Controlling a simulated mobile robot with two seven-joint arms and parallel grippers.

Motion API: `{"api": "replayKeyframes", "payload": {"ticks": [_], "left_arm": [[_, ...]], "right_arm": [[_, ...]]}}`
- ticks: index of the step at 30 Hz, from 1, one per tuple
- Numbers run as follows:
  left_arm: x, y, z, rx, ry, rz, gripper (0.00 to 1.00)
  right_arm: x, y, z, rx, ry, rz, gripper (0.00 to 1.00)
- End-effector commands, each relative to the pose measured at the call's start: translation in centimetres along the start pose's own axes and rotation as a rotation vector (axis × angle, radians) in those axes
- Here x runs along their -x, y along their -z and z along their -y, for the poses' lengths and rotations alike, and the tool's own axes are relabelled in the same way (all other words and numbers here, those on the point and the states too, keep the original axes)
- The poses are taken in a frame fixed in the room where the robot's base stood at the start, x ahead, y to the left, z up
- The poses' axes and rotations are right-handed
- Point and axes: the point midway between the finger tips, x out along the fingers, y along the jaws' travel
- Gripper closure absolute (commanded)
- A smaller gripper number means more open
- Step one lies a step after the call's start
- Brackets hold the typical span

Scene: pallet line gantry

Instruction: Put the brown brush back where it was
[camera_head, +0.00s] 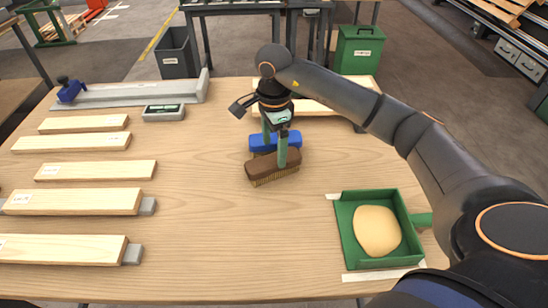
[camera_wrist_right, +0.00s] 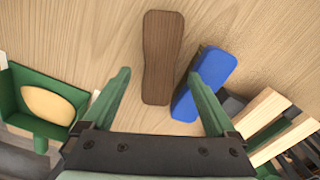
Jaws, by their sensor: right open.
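The brown brush (camera_head: 262,168) stands bristles down on the table, right in front of the blue brush (camera_head: 288,141). My right gripper (camera_head: 274,152) is open above the two brushes, with one finger in front of the brown brush in the head view. In the right wrist view the brown brush (camera_wrist_right: 162,45) lies between the open fingers (camera_wrist_right: 158,75), and the right finger overlaps the blue brush (camera_wrist_right: 217,69). Whether the fingers touch either brush I cannot tell. My left gripper is out of view.
A green dustpan (camera_head: 346,230) holding a tan lump (camera_head: 376,230) is at the right, with white tape strips (camera_head: 384,274) by it. Several wooden slats (camera_head: 95,170) lie at the left. A grey box (camera_head: 163,113) sits behind. The table's front middle is clear.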

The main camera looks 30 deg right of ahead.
Motion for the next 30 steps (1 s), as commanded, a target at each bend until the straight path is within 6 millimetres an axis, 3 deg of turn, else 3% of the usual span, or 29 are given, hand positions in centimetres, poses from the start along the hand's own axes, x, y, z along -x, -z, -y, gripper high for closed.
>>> {"api": "replayKeyframes", "payload": {"ticks": [3, 10, 15, 30], "left_arm": [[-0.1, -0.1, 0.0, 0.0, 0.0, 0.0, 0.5], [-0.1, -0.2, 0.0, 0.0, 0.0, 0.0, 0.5], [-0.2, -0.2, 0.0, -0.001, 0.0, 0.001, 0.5], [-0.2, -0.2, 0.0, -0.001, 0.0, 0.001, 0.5]], "right_arm": [[2.8, 0.0, 0.1, 0.001, 0.005, 0.001, 0.08], [6.2, 0.0, 0.0, 0.0, 0.001, 0.0, 0.08], [7.0, 0.0, 0.0, 0.0, 0.0, 0.0, 0.08], [7.0, 0.0, 0.0, 0.0, -0.001, 0.0, 0.08]]}}
